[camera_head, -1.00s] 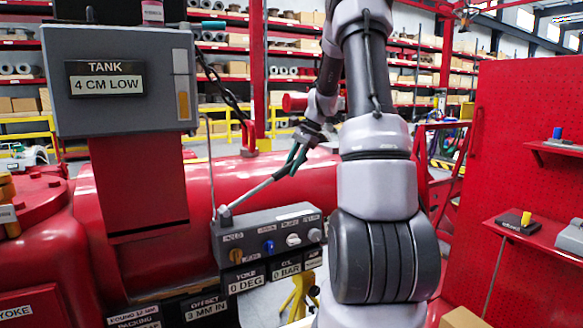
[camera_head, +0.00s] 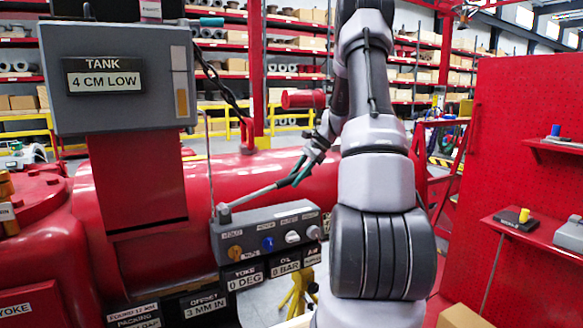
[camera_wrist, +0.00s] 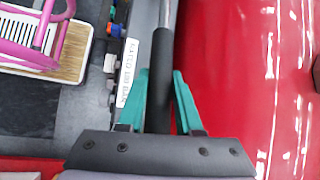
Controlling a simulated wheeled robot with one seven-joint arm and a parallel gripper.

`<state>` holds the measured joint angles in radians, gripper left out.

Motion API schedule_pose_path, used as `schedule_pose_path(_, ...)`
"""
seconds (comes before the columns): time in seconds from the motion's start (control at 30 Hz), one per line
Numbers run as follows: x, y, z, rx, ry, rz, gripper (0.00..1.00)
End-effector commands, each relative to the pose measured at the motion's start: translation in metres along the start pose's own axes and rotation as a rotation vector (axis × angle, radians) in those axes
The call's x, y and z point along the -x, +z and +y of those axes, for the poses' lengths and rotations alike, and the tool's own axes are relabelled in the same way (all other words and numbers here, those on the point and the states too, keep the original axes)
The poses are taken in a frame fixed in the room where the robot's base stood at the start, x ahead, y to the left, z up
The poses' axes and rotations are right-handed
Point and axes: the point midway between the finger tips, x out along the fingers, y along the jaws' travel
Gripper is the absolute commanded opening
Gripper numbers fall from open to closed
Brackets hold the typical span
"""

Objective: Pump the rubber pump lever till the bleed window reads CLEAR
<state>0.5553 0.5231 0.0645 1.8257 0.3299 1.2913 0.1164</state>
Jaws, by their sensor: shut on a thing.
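The pump lever is a metal rod (camera_head: 252,195) that rises to the right from a pivot at the left end of the grey control box (camera_head: 265,238). Its black rubber grip (camera_wrist: 161,75) runs between my gripper's green fingers in the wrist view. My gripper (camera_head: 299,170) is shut on that grip at the lever's upper end; it also shows in the wrist view (camera_wrist: 160,100). Plates under the box read 0 DEG and 0 BAR. The tank display (camera_head: 103,75) reads 4 CM LOW. I cannot make out a bleed window reading CLEAR.
The box front carries orange, blue and white knobs (camera_head: 267,243). A large red cylinder (camera_head: 215,175) lies behind the lever. A red pegboard panel (camera_head: 525,130) with small shelves stands at the right. Yellow rails and stocked racks are farther back.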

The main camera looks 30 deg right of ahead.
Motion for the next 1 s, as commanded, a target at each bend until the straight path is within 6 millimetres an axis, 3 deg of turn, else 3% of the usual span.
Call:
schedule_pose_path(0.1, -0.017, -0.020, 0.008, -0.022, -0.017, -0.091, 0.00)
schedule_pose_path(0.3, -0.041, -0.039, 0.016, -0.040, -0.042, -0.214, 0.00)
schedule_pose_path(0.77, -0.049, -0.045, 0.018, -0.044, -0.055, -0.262, 0.00)
schedule_pose_path(0.8, -0.049, -0.045, 0.018, -0.044, -0.055, -0.262, 0.38)
schedule_pose_path(0.87, -0.049, -0.045, 0.018, -0.044, -0.055, -0.262, 0.60)
schedule_pose_path(1.0, -0.049, -0.045, 0.018, -0.044, -0.055, -0.262, 0.64)
